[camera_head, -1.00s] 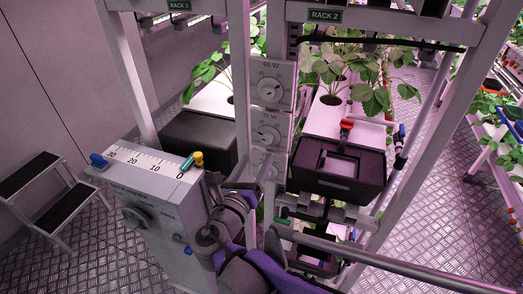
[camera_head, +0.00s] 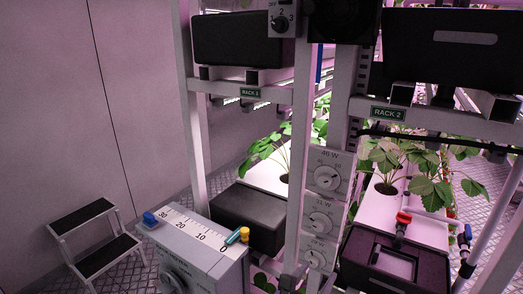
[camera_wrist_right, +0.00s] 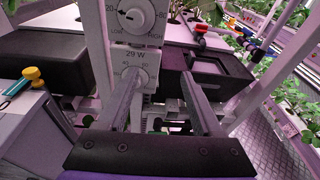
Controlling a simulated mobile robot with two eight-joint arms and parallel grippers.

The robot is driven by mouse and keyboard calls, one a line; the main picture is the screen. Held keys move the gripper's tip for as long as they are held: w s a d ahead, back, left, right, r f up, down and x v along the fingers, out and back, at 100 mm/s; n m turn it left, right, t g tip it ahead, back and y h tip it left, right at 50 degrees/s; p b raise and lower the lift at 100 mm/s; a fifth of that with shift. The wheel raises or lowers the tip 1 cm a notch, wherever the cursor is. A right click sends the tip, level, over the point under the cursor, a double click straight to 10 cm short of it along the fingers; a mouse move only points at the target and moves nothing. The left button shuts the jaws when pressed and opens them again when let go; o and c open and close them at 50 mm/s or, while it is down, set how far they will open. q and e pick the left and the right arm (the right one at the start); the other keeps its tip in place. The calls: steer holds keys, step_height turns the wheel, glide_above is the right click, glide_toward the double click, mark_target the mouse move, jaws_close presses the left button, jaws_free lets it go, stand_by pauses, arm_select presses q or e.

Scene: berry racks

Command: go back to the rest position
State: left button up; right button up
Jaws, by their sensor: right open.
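My right gripper (camera_wrist_right: 160,82) is open and empty in the right wrist view. Its two fingers stand apart in front of the rack post with the dial boxes, with nothing between them but the background. My left gripper is not in view.
A grey box (camera_head: 190,250) with a scale and a blue and a yellow knob stands left of the rack post with its dials (camera_head: 322,178). Black boxes (camera_head: 250,218) and plants fill the racks. A step stool (camera_head: 95,245) stands at the left.

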steer(key=s+d+f+m+g+y, duration=0.1)
steer(key=s+d+f+m+g, duration=0.35)
steer(key=d+f+m, duration=0.3)
steer(key=s+a+f+m+g+y+p, duration=0.1)
steer(key=s+f+m+y, duration=0.3)
steer(key=m, duration=0.7)
steer(key=s+a+f+m+g+y+p, duration=0.1)
steer(key=s+a+f+m+g+y, duration=0.1)
steer(key=s+m, duration=0.6)
steer(key=f+m+y, duration=0.1)
steer(key=m+y, duration=0.1)
steer(key=m, duration=0.1)
steer(key=shift+f, duration=0.35)
steer(key=shift+s, duration=0.1)
